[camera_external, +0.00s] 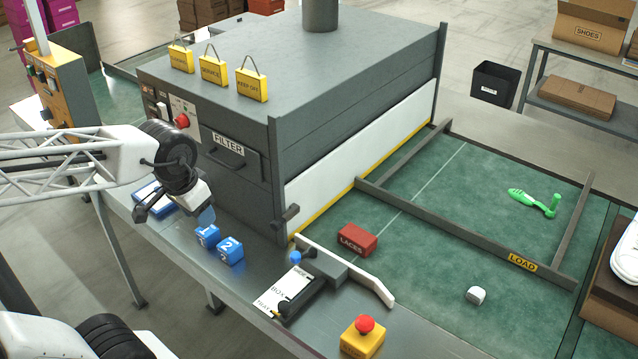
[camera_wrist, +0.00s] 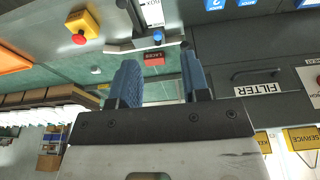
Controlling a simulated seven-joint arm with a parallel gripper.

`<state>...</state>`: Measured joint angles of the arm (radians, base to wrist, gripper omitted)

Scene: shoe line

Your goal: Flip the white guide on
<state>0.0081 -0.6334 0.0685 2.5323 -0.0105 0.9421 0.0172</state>
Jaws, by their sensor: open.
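The white guide (camera_external: 371,284) is a curved bar at the front edge of the green belt, reaching right from a grey block. A lever with a blue knob (camera_external: 295,257) stands left of that block, beside a white label plate (camera_external: 285,290) reading BOX and TRAY. The blue knob also shows in the wrist view (camera_wrist: 157,37), at the top between my fingers. My gripper (camera_external: 176,212) is open and empty, left of the lever and well apart from it. Its blue-padded fingers (camera_wrist: 160,84) are spread in the wrist view.
Blue numbered blocks (camera_external: 219,245) stand between my gripper and the lever. A red LACES block (camera_external: 357,239) lies behind the guide, and a red-topped yellow button (camera_external: 363,337) stands in front. The grey FILTER machine (camera_external: 230,160) rises behind. A white cube (camera_external: 476,295) lies right.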

